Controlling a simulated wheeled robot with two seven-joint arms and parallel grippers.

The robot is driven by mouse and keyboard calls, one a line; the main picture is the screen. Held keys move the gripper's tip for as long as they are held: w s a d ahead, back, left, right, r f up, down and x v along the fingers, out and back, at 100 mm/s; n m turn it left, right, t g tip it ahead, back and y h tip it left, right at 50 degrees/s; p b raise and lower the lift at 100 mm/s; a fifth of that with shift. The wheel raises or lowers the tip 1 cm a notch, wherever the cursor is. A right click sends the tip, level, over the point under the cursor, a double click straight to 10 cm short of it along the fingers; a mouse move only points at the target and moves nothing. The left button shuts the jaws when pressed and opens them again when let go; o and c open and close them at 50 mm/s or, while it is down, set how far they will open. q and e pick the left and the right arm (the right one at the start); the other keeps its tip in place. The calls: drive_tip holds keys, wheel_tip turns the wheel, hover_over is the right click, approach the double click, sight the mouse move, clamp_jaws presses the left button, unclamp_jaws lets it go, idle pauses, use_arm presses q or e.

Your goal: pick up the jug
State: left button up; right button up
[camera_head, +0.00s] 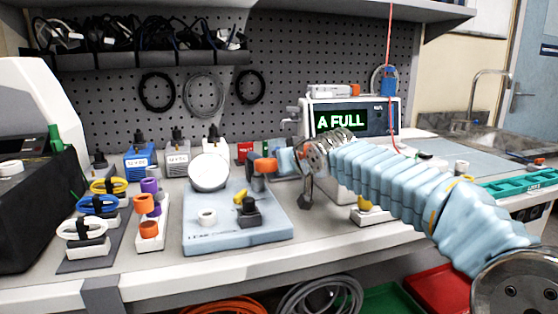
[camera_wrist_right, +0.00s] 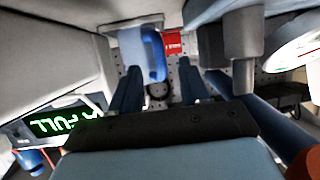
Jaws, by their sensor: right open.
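The jug (camera_wrist_right: 136,42), pale with a blue handle, shows upside down in the right wrist view. It is beyond the fingertips, in line with the finger on the picture's left, with its handle partly between the fingers. In the head view a pale blue piece that looks like the jug (camera_head: 287,161) shows at the end of my right arm, largely covered. My right gripper (camera_wrist_right: 160,72) is open and empty, its two dark fingers apart. No contact with the jug is visible. My left gripper is not in view.
A pale blue test board (camera_head: 228,230) with a round gauge (camera_head: 209,171) and an orange knob (camera_head: 265,165) stands left of the gripper. A pump with a green "A FULL" display (camera_head: 342,121) stands behind my arm. A red box (camera_head: 245,152) is near the pegboard.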

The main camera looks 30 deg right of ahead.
drive_tip(key=x, duration=0.3)
drive_tip(key=shift+w+f, duration=0.15)
drive_tip(key=shift+w, duration=0.05)
clamp_jaws()
